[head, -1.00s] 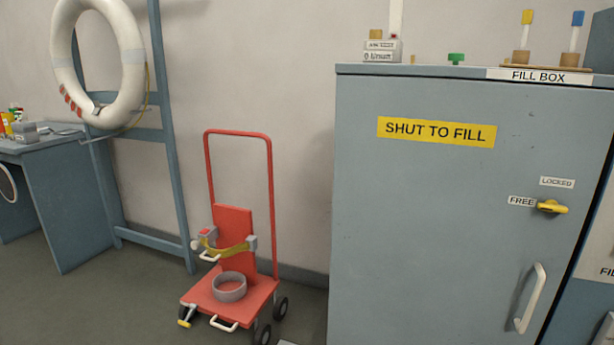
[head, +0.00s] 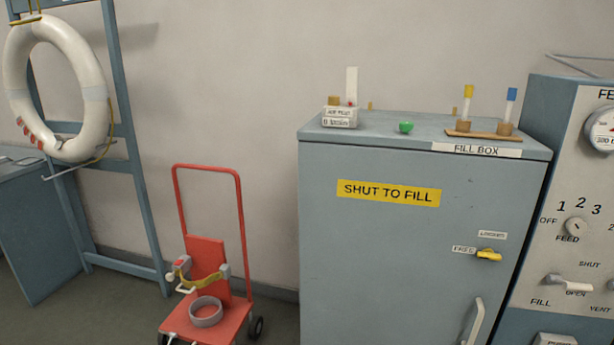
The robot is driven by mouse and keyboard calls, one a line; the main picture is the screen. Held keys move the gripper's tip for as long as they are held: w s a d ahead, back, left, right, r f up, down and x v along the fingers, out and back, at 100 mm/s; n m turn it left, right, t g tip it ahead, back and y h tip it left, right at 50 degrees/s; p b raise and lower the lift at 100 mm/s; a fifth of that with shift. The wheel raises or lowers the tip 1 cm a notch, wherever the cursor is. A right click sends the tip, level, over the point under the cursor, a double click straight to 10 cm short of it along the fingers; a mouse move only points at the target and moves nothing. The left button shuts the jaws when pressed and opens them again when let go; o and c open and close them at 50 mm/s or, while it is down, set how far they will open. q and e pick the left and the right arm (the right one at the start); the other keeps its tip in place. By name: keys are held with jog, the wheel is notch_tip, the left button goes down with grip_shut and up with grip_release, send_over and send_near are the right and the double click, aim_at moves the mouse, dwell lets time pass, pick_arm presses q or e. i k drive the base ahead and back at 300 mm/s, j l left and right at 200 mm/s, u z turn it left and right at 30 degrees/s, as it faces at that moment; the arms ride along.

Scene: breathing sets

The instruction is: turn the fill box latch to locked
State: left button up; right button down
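The fill box (head: 385,265) is a grey-blue cabinet with its door shut, right of the middle in the head view. Its yellow latch (head: 488,255) is on the upper right of the door. The latch lies about level, with the FREE label (head: 464,250) to its left and the LOCKED label (head: 492,234) just above it. Neither of my grippers shows in the head view.
A red hand cart (head: 205,320) stands left of the box. A control panel (head: 580,220) with a gauge, knob and levers stands at right. On the box top are a small labelled device (head: 340,117), a green knob (head: 406,127) and a wooden rack (head: 482,134). A lifebuoy (head: 92,90) hangs at left.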

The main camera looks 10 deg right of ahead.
aim_at(487, 255)
jog(key=l+z, duration=0.1)
jog(key=z, duration=0.3)
jog(key=i+z, duration=0.1)
jog(key=z, duration=0.3)
jog(key=l+z, duration=0.15)
jog(key=z, duration=0.25)
jog(key=i+j, duration=0.05)
